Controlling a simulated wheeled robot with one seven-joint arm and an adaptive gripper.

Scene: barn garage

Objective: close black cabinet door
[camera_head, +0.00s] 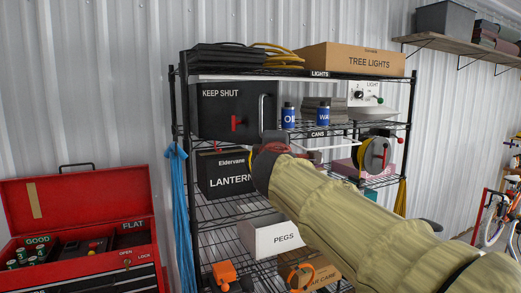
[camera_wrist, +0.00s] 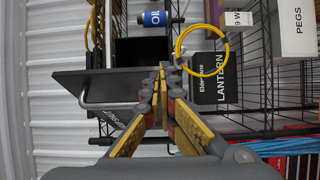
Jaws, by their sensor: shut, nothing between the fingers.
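The black cabinet door (camera_head: 218,108), marked KEEP SHUT, has a metal handle (camera_head: 262,110) at its right and a red latch (camera_head: 237,122). In the wrist view, turned sideways, the door (camera_wrist: 95,88) stands open, projecting from the dark cabinet (camera_wrist: 142,50), with the handle (camera_wrist: 85,104) along its outer edge. My gripper (camera_head: 272,143) is below and right of the handle, partly hidden by my forearm. In the wrist view my gripper (camera_wrist: 162,70) is shut and empty, its tips beside the door's lower edge; contact cannot be told.
Blue bottles (camera_head: 288,116) stand right of the cabinet. The LANTERN box (camera_head: 222,175) is below, with a yellow cable loop (camera_wrist: 180,51) near my fingers in the wrist view. Wire rack posts (camera_head: 184,160) border the space. An open red toolbox (camera_head: 80,210) stands left.

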